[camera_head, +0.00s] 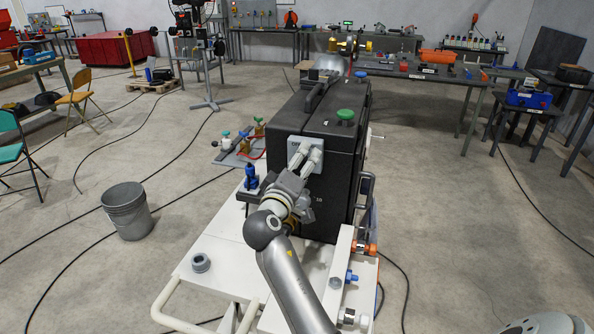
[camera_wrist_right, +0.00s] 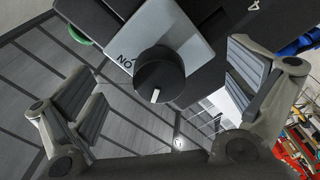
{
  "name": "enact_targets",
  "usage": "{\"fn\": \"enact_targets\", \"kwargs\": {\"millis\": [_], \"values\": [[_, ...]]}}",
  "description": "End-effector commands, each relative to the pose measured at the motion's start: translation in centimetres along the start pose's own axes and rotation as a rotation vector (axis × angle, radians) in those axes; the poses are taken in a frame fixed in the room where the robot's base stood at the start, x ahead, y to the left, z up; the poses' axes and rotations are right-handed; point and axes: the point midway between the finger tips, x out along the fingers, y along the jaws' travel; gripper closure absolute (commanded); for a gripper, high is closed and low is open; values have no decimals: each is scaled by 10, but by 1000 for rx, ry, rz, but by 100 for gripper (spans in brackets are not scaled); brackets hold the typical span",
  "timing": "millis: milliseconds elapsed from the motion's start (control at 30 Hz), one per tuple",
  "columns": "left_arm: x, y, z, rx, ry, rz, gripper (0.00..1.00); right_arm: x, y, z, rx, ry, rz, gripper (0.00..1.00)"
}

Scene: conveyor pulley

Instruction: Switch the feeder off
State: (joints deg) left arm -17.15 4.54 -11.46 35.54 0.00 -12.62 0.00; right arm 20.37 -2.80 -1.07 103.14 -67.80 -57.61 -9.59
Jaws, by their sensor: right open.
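The feeder looks to be the large black cabinet (camera_head: 335,190) on a white wheeled frame. On its near face is a light grey switch plate (camera_head: 294,147); the wrist view also shows this plate (camera_wrist_right: 178,22). It carries a round black knob (camera_wrist_right: 160,75) with a white pointer mark at the lower side in that view. Lettering beside the knob reads "NO" there, possibly "ON" upside down. My right gripper (camera_wrist_right: 163,62) is open, its fingers on either side of the knob with gaps visible. In the head view my right gripper (camera_head: 305,158) is at the plate and hides the knob. My left gripper is not seen.
A green button (camera_head: 346,115) stands on the cabinet top. A blue fitting (camera_head: 251,177) and a grey ring (camera_head: 201,262) are on the white frame (camera_head: 215,245). A grey bucket (camera_head: 127,211) and black cables are on the floor at left.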

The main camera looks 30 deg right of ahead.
Motion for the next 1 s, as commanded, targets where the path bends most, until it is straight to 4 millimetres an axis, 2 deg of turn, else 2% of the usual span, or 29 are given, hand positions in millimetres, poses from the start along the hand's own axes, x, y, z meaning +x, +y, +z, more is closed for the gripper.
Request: {"fn": "enact_targets", "kwargs": {"millis": [233, 800, 1000], "values": [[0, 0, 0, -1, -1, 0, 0, -6, 0, 0, 1, 1, -1, 0], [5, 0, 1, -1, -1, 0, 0, -62, -1, 0, 1, 1, -1, 0], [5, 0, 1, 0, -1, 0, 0, -70, 0, 0, 0, 0, -1, 0]]}}
